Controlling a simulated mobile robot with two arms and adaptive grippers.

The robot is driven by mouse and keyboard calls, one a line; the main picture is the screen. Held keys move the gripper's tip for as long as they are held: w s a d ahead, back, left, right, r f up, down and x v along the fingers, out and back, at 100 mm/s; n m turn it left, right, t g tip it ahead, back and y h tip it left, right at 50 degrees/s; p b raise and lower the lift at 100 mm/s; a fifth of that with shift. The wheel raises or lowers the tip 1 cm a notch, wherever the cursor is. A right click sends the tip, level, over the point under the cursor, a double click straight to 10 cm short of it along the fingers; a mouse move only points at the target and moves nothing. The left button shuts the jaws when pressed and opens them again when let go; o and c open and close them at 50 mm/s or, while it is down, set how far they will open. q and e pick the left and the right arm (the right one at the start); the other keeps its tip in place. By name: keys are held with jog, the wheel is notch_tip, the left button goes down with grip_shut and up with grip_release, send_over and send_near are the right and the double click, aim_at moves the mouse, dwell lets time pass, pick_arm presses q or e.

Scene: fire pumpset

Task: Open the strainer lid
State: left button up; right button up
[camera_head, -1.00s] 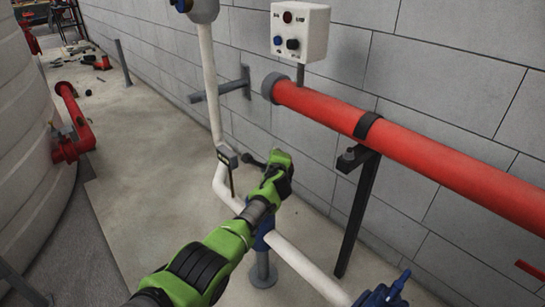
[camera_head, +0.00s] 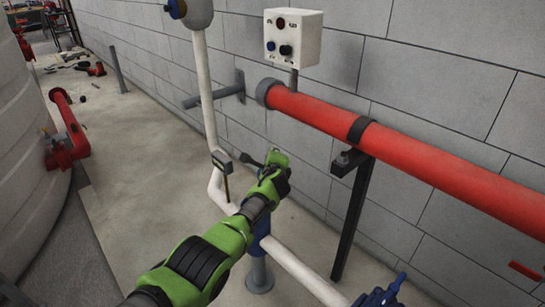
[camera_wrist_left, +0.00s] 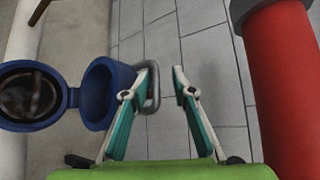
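In the left wrist view the blue strainer body (camera_wrist_left: 65,97) is at the left, with a round, dark opening. Its blue lid (camera_wrist_left: 108,92) stands swung away from the opening on the hinge side, with a grey loop handle (camera_wrist_left: 153,90) on its right. My left gripper (camera_wrist_left: 164,70) is open, its fingertips apart with nothing between them. Its left finger overlaps the handle in this view; I cannot tell whether they touch. In the head view my green left arm covers most of the blue strainer (camera_head: 264,236) and its lid, and the fingertips are hard to make out.
A red pipe (camera_head: 430,157) on a black bracket (camera_head: 352,215) runs along the grey block wall to the right. A white pipe (camera_head: 303,272) passes below my arm, near a blue valve (camera_head: 380,296). A white control box (camera_head: 293,38) hangs above. Open floor lies left.

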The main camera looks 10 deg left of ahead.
pick_arm(q)
jog(key=shift+a+f, duration=0.15)
jog(key=shift+a, duration=0.25)
jog(key=shift+v, duration=1.05)
jog(key=v, duration=1)
jog(key=shift+d+r, duration=0.2)
jog(key=shift+d, duration=0.05)
